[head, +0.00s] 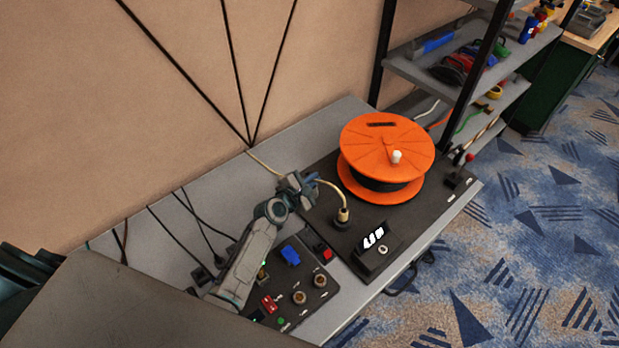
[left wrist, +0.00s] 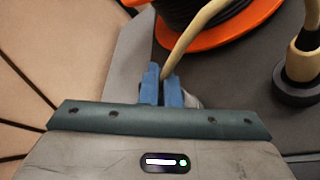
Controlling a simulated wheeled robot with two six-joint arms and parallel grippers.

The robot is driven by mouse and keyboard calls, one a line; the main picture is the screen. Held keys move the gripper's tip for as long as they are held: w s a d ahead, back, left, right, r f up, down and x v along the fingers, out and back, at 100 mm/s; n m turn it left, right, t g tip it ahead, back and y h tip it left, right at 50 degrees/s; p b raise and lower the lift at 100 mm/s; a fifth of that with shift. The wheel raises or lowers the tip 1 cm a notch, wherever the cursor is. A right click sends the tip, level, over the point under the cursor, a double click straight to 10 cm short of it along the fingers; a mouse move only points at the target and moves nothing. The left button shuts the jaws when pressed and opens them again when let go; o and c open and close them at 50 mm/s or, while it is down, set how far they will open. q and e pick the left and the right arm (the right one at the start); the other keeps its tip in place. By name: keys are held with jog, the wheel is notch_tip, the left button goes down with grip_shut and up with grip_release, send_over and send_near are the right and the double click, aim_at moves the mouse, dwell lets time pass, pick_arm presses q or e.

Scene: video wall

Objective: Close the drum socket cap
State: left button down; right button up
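The orange cable drum (head: 385,148) stands on a black panel, and part of it shows at the top of the left wrist view (left wrist: 205,38). A cream cable runs past my left gripper to a plug (head: 342,215) upright in a round black socket in front of the drum; the plug also shows in the left wrist view (left wrist: 303,58). My left gripper (head: 304,190) is left of the drum. Its blue fingers (left wrist: 162,87) are close together, with a thin gap. The cable meets or passes behind their tips; I cannot tell whether it is gripped. I cannot make out a socket cap. My right gripper is out of view.
A control box (head: 372,248) with a lit display sits in front of the drum. A second black panel (head: 313,266) with knobs and switches lies under my left arm. A loaded shelf rack (head: 470,68) stands behind right. Dark cables hang along the wall.

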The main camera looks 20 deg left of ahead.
pick_arm(q)
jog(key=shift+s+d+f+m+b, duration=0.25)
jog(key=shift+d+f+m+b, duration=0.15)
jog(key=shift+m+b, duration=0.25)
jog(key=shift+t, duration=0.3)
jog(key=c, duration=1.6)
grip_release()
jog(key=shift+c, duration=0.2)
jog(key=shift+s, duration=0.1)
jog(key=v, duration=1)
jog(key=shift+s+r, duration=0.15)
jog(key=shift+s, duration=0.15)
